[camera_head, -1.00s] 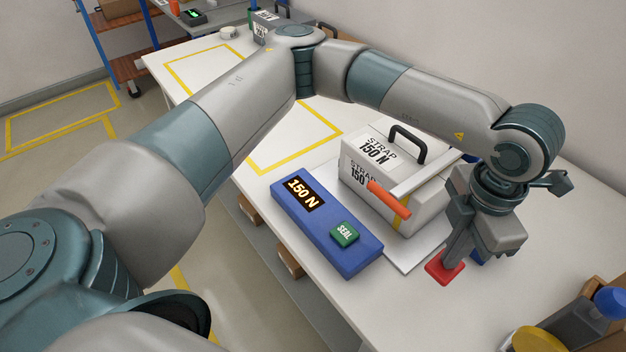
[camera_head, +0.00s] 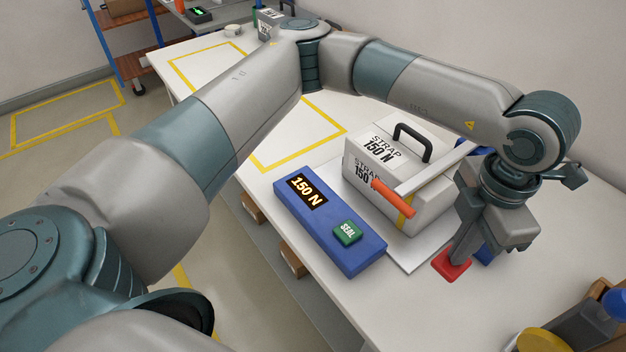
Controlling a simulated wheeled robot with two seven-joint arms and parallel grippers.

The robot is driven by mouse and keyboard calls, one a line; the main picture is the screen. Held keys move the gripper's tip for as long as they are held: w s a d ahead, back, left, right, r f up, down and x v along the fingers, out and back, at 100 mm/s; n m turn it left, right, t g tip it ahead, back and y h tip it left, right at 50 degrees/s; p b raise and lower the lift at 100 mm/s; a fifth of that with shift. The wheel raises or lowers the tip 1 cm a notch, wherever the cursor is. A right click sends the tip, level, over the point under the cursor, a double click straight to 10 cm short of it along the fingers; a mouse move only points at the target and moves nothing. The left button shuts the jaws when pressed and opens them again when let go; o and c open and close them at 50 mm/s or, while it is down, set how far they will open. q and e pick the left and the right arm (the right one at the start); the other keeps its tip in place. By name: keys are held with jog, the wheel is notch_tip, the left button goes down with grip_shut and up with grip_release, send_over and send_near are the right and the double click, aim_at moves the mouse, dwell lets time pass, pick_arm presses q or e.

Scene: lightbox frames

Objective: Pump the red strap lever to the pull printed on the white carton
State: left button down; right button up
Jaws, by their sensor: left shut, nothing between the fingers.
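The white carton (camera_head: 366,190) stands on the table, its labels reading "STRAP 150 N". A blue unit (camera_head: 318,236) beside it has a display (camera_head: 307,190) showing "150 N" and a green SEAL button (camera_head: 347,233). The red lever end (camera_head: 452,266) shows to the right of the carton, near the front. My left gripper (camera_head: 463,252) points down, shut, with its fingertips at the red lever end; whether they touch it is hard to tell. The rest of the lever is hidden behind the gripper. My right gripper is not in view.
An orange grip (camera_head: 393,198) on a pale bar juts out in front of the carton. A black handle (camera_head: 413,139) tops the carton. The yellow-outlined table area (camera_head: 300,128) is clear.

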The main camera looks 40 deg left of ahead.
pick_arm(q)
jog(key=shift+r, duration=2.05)
dwell(1.9)
